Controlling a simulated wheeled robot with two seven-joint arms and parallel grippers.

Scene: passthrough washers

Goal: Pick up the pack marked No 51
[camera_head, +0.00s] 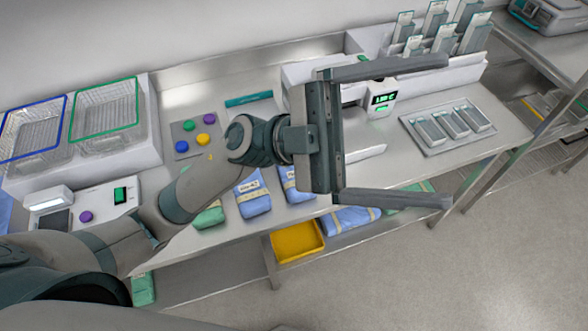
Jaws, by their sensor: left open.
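Several wrapped packs lie near the front edge of the steel table. One blue pack (253,198) has a pale label too small to read surely. A second blue pack (291,186) beside it is partly hidden behind my left gripper. A green pack (209,216) is partly covered by my left arm. I cannot tell which pack is marked No 51. My left gripper (446,131) is wide open and empty, raised over the table, its fingers pointing right, to the right of these packs. My right gripper is not in view.
Two wire baskets (105,108) stand at the left. A tray of narrow boxes (447,128) and a display device (383,98) are at the right. A yellow bin (297,241) and another blue pack (350,220) are on the lower shelf. Floor at the lower right is clear.

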